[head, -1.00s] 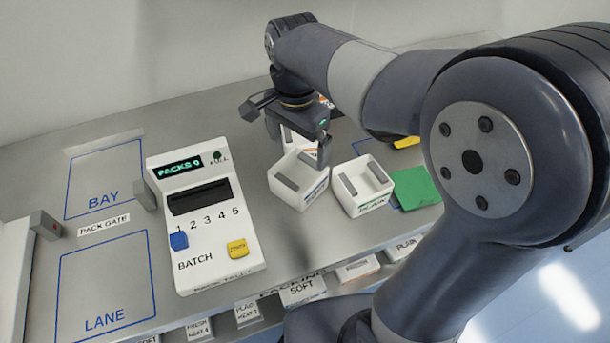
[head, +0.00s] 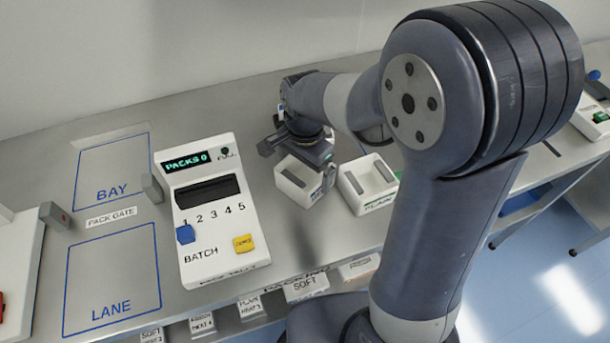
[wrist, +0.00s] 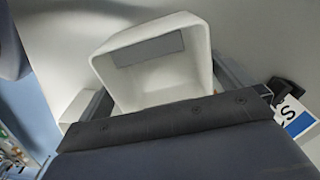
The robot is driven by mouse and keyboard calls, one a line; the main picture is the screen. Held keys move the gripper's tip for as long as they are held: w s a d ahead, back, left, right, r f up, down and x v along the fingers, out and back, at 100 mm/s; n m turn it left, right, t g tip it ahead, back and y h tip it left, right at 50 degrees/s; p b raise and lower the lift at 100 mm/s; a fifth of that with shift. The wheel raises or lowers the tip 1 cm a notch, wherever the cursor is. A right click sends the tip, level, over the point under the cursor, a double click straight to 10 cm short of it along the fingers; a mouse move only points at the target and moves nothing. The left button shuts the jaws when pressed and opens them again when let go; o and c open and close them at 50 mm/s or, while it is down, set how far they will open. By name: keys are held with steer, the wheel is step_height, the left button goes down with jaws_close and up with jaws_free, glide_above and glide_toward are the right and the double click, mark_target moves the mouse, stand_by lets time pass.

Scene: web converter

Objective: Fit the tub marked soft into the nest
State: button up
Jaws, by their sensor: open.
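A white open tub (head: 296,188) with a grey pad inside stands on the bench under my gripper (head: 314,172). The same tub (wrist: 150,62) lies between the fingers in the wrist view, and my gripper (wrist: 165,88) is open with a finger on either side of it. I cannot tell whether the fingers touch it. Its front marking is not readable. A second white tub marked plain (head: 366,190) stands just to the right. No tub marked soft can be read on the bench top, and I cannot make out the nest; my arm hides part of the bench.
A white batch counter (head: 215,225) with blue and yellow buttons stands to the left. Beyond it are the outlined bay (head: 112,170) and lane (head: 112,280) areas, with a pack gate between them. Labels including soft (head: 305,284) line the bench front.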

steer(key=shift+c, duration=0.4)
steer(key=c, duration=0.6)
steer(key=shift+r, duration=0.1)
steer(key=shift+c, duration=0.2)
